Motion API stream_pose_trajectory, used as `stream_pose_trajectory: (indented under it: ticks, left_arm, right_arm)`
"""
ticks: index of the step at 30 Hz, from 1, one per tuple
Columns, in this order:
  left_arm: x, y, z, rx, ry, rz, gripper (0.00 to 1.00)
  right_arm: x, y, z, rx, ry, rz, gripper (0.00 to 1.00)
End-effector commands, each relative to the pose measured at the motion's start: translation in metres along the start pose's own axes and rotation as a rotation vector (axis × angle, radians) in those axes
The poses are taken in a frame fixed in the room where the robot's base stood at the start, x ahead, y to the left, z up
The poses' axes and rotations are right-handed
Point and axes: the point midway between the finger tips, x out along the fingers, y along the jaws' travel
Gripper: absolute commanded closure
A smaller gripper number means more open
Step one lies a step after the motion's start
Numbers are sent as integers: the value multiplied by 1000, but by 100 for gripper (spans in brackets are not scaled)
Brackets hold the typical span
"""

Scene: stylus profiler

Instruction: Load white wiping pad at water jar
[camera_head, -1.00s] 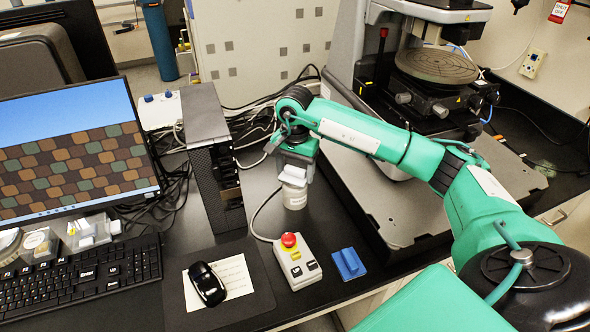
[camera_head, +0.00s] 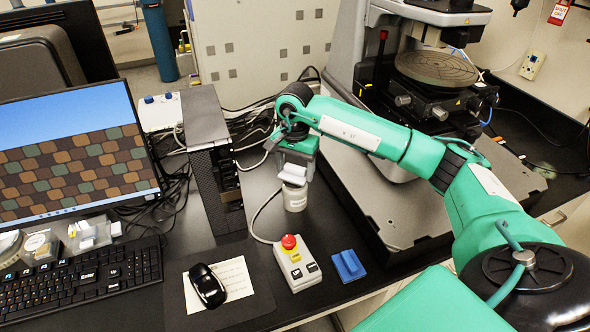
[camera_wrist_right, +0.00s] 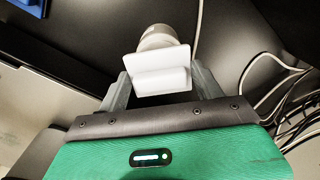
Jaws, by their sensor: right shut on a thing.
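The white wiping pad (camera_head: 291,174) is held in my right gripper (camera_head: 294,168). In the right wrist view the pad (camera_wrist_right: 162,78) sits between the two grey fingers of my right gripper (camera_wrist_right: 160,88). The white water jar (camera_head: 294,197) stands on the black bench directly below the pad. The jar also shows in the right wrist view (camera_wrist_right: 157,37), partly hidden behind the pad. Whether pad and jar touch I cannot tell. My left gripper is not in view.
A control box with a red button (camera_head: 294,262) and a blue block (camera_head: 348,265) lie in front of the jar. A dark tower (camera_head: 212,165) stands left of it. The profiler's base plate (camera_head: 395,205) is at right. Cables (camera_head: 255,140) run behind.

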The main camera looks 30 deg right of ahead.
Motion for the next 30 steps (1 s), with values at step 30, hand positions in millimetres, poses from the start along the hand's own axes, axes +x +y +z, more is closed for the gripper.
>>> stream_pose_trajectory:
  ticks: [30]
  left_arm:
    - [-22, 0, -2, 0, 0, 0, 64]
  right_arm:
    - [-54, 0, 0, 0, 1, -1, 51]
